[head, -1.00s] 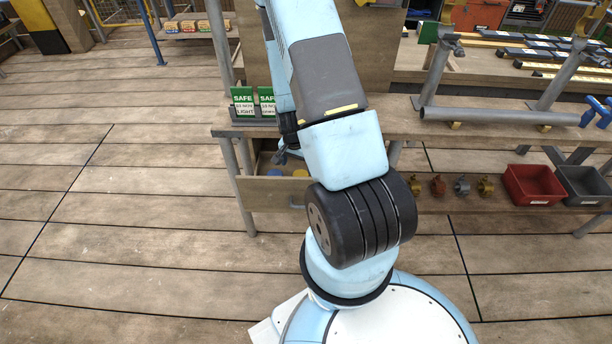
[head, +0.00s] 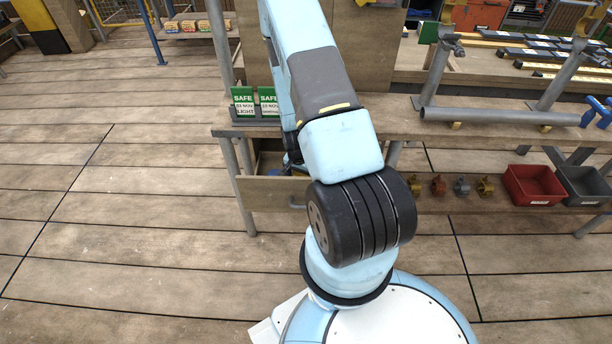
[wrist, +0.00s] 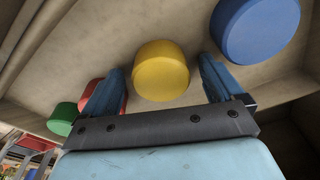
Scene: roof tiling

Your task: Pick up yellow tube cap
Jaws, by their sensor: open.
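The yellow tube cap (wrist: 161,71) is a short round cylinder in the wrist view, lying in an open wooden drawer. My gripper (wrist: 160,80) is open, with one blue finger to the left of the yellow cap and one to the right. The cap shows between and slightly beyond the fingers, with gaps on both sides; I cannot tell the exact depth between them. In the head view, my arm hides the yellow cap and most of my gripper at the drawer (head: 270,193).
A larger blue cap (wrist: 255,28) lies right of the yellow one. A red cap (wrist: 92,92) is close by the left finger, and a green cap (wrist: 63,118) is farther left. Drawer walls surround them. Green-and-white signs (head: 256,101) stand on the bench above.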

